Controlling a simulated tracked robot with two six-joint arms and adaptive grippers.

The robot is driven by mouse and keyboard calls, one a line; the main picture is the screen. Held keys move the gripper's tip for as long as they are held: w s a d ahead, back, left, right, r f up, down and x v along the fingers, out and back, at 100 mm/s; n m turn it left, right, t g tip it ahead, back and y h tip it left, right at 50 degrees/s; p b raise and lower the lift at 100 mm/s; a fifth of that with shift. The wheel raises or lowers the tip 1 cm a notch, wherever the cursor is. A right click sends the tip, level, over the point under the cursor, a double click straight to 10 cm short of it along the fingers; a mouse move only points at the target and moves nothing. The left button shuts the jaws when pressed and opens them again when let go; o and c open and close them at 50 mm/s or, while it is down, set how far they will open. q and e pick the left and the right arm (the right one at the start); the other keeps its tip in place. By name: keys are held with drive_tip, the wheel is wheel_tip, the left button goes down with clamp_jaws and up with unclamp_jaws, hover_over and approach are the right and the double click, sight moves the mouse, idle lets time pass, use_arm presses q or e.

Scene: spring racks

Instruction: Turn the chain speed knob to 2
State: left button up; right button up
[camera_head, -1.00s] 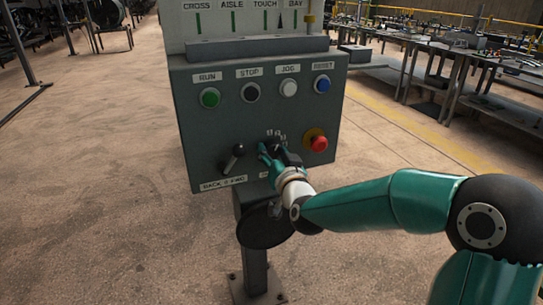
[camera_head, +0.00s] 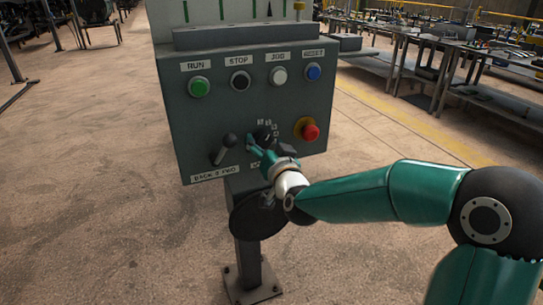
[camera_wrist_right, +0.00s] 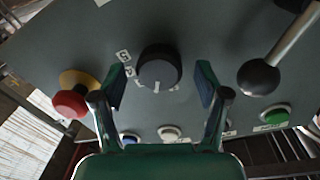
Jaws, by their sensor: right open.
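The chain speed knob is a dark round knob (camera_wrist_right: 160,66) on the grey control panel (camera_head: 190,128). In the right wrist view, a white mark shows at its lower edge. A white number scale (camera_wrist_right: 130,70) curves beside it; I cannot tell which number the mark meets. In the head view the knob (camera_head: 263,136) is partly hidden by my right gripper (camera_head: 258,146). My right gripper (camera_wrist_right: 161,76) is open, with one green finger on each side of the knob. Gaps show between fingers and knob in the wrist view. My left gripper is not in view.
The red emergency stop (camera_head: 310,131) on its yellow ring is right of the knob. A black-balled lever (camera_head: 225,147) is to its left. RUN, STOP, JOG and RESET buttons (camera_head: 240,81) line the panel above. Workbenches (camera_head: 440,60) stand behind at right.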

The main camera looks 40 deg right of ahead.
drive_tip(key=v, duration=1.1)
drive_tip(key=shift+s+a+f, duration=0.1)
drive_tip(key=w+a+f+n+g+y+p, duration=0.15)
drive_tip(key=a+f+g+p, duration=0.3)
drive_tip(key=f, duration=0.55)
drive_tip(key=a+f+n+g+y+p, duration=0.25)
drive_tip(key=a+f+p, duration=0.25)
drive_tip(key=f, duration=0.6)
drive_tip(key=s+a+f+g+y+p, duration=0.1)
drive_tip(key=s+a+f+g+y, duration=0.1)
drive_tip(key=s+a+f+g, duration=0.2)
drive_tip(key=s+a+f+n+g+y+p, duration=0.1)
drive_tip(key=s+a+f+g+y, duration=0.2)
drive_tip(key=s+f, duration=0.7)
drive_tip(key=s+a+g, duration=0.2)
drive_tip(key=s+a, duration=0.2)
drive_tip(key=shift+s+a+f+n, duration=0.2)
drive_tip(key=shift+s+f+n, duration=0.1)
drive_tip(key=shift+f, duration=0.05)
